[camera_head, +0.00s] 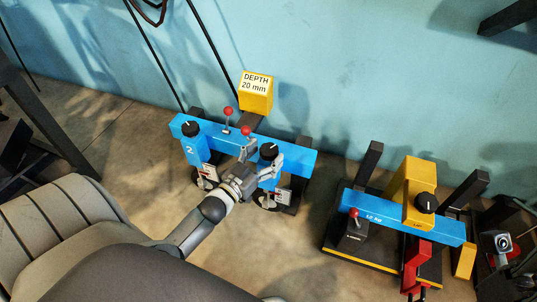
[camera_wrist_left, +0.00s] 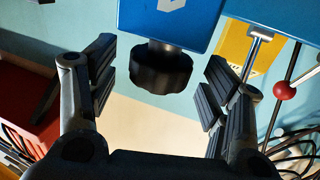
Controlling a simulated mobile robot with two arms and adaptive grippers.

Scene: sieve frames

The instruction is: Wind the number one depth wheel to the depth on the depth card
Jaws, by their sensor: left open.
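The depth card (camera_head: 255,84) on a yellow block reads "DEPTH 20 mm". The blue sieve frame (camera_head: 297,158) carries two black depth wheels. The left one (camera_head: 190,129) sits above a white "2". The right-hand black wheel (camera_head: 269,150), with a white pointer mark, is by my left gripper (camera_head: 261,158); its number is hidden in the head view. In the left wrist view the black ribbed wheel (camera_wrist_left: 160,70) stands between the spread fingers of my left gripper (camera_wrist_left: 160,82), with visible gaps on both sides. Part of a white digit shows on the blue block above it. My right gripper is not in view.
Two red-knobbed levers (camera_head: 228,111) stand on the blue frame near the gripper. A second blue and yellow machine (camera_head: 374,217) with its own black knob stands at the right. Bare floor lies between the two machines. A blue wall closes the back.

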